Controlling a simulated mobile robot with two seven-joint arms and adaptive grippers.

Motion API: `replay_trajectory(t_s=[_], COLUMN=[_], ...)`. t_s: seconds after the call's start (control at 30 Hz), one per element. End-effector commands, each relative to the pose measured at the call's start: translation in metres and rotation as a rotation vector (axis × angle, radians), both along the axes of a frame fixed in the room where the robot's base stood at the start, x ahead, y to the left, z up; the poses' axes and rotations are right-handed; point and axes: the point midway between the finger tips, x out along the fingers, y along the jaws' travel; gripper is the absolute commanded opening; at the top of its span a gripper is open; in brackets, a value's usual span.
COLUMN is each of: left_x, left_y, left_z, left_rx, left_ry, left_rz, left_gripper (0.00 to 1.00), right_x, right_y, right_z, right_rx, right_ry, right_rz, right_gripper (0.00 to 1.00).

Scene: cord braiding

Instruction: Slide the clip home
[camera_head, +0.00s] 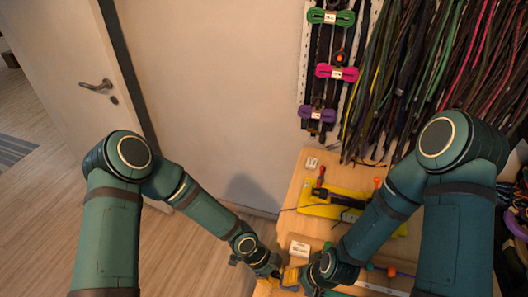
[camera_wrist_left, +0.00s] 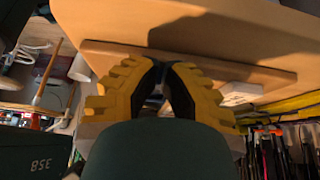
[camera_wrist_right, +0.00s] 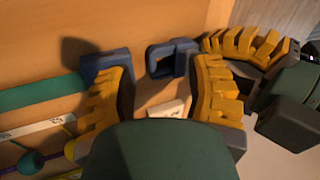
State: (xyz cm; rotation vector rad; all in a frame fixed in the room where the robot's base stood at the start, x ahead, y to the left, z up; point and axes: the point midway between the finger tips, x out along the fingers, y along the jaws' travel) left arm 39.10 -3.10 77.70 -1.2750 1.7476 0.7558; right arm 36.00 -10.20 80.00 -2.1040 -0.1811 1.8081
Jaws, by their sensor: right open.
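In the right wrist view a small blue C-shaped piece (camera_wrist_right: 160,60), which looks like the clip, is at the wooden board between my right fingertips. A second blue block (camera_wrist_right: 107,62) is beside it, partly behind one finger. My right gripper (camera_wrist_right: 163,88) is open, with its yellow fingers apart on either side. My left gripper (camera_head: 272,273) is close beside it in the head view, and its yellow ridged finger (camera_wrist_right: 245,42) reaches near the C-shaped piece. In the left wrist view its fingertips (camera_wrist_left: 163,68) are close together. Whether anything is between them is hidden.
The wooden table (camera_head: 293,213) carries a yellow tray (camera_head: 325,208) with a red-handled tool (camera_head: 321,177). A white block (camera_head: 299,248) stands near the grippers. A green strap (camera_wrist_right: 40,95) and a white strip (camera_wrist_right: 40,128) lie beside the right gripper. Many cords (camera_head: 420,70) hang on the wall.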

Motion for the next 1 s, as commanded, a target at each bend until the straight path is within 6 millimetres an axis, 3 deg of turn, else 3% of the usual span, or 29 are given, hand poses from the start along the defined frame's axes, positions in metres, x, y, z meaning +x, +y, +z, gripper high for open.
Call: replay_trajectory(t_s=[1.0], left_x=[-0.006], left_y=[-0.019], left_z=[-0.003], left_rx=[0.000], left_ry=[0.000], left_rz=[-0.001], left_gripper=[0.00], right_x=[0.001], right_y=[-0.001], right_z=[-0.015], right_rx=[-0.002], right_ry=[-0.001], right_rz=[-0.003], right_gripper=[0.53])
